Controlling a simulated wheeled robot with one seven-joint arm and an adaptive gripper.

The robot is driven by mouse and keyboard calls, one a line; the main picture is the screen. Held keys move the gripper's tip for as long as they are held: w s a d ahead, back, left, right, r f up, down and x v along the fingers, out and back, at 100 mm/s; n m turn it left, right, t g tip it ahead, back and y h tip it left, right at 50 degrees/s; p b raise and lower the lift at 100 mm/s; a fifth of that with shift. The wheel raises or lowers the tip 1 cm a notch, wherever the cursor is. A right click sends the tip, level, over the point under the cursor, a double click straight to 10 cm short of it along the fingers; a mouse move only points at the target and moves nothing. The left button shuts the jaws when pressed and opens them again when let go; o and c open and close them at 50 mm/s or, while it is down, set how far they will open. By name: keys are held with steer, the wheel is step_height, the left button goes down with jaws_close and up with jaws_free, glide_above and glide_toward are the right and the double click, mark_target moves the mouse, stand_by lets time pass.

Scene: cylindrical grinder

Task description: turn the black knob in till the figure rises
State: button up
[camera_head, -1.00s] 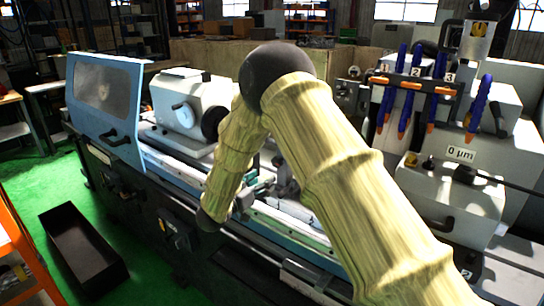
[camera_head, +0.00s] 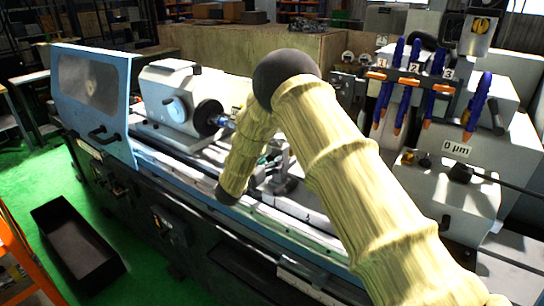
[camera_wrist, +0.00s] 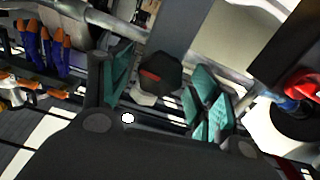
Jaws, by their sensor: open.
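A black faceted knob (camera_wrist: 162,72) with a red stripe on its face shows in the wrist view, on a pale base. My gripper (camera_wrist: 160,76) is open, with a teal-padded finger on each side of the knob in that picture. Whether the fingers touch it cannot be told. In the head view my gripper (camera_head: 268,163) is low over the machine bed, partly hidden by my arm. The figure on the white sign (camera_head: 455,148) at right reads 0 µm.
The chuck (camera_head: 207,117) and its white headstock stand left of my arm. Blue hoses with orange tips (camera_head: 412,75) hang at right. A dark lever (camera_head: 490,178) juts out below the sign. A black bin (camera_head: 75,250) stands on the green floor.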

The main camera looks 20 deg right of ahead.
steer(key=shift+w+d+r, duration=0.1)
steer(key=shift+d+r, duration=0.05)
steer(key=shift+d, duration=0.15)
steer(key=shift+w+d+f, duration=0.15)
steer(key=shift+w+f, duration=0.05)
steer(key=shift+w, duration=0.15)
steer(key=shift+s+r, duration=0.1)
steer(key=shift+s, duration=0.05)
steer(key=c, duration=1)
steer(key=shift+c, duration=0.2)
